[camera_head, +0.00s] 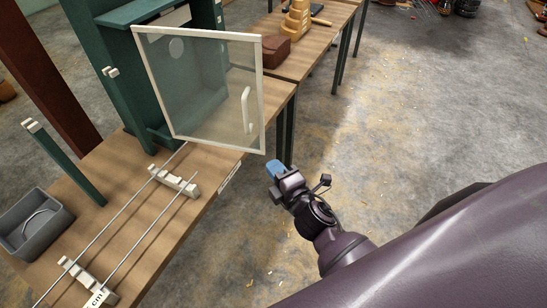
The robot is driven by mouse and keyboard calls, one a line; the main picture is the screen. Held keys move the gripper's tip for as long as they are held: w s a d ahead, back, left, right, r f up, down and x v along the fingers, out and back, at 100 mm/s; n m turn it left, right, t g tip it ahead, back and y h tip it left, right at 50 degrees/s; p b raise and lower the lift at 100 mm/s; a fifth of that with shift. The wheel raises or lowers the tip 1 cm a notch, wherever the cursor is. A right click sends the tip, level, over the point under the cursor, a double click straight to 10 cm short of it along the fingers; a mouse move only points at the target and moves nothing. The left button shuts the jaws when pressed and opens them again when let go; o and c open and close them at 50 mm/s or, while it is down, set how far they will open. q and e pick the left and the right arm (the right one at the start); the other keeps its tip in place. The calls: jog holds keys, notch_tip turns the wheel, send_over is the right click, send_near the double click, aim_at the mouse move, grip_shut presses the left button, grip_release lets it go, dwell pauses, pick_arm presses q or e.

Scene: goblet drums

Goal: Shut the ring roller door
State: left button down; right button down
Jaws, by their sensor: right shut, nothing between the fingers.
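The door (205,88) is a clear pane in a whitish frame with a white vertical handle (247,110). It stands swung open from a dark green cabinet (122,75) on the wooden table, its free edge reaching the table's right edge. My right gripper (275,170) has blue fingertips. It is shut and empty, just below and to the right of the door's lower corner, apart from it, over the floor beside the table. My left gripper is not in view.
The wooden table (150,250) carries metal rails with white clamps (175,180) in front of the cabinet. A grey bin (35,225) stands at the left. A brown box (275,50) and stacked wooden rings (297,20) stand behind the door. The floor at right is open.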

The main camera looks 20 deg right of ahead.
send_near(257, 130)
jog(key=w+a, duration=0.3)
jog(key=w+d, duration=0.1)
jog(key=w+b, duration=0.1)
jog(key=shift+w+d+r, duration=0.15)
jog(key=shift+w+d, duration=0.5)
jog(key=shift+w, duration=0.1)
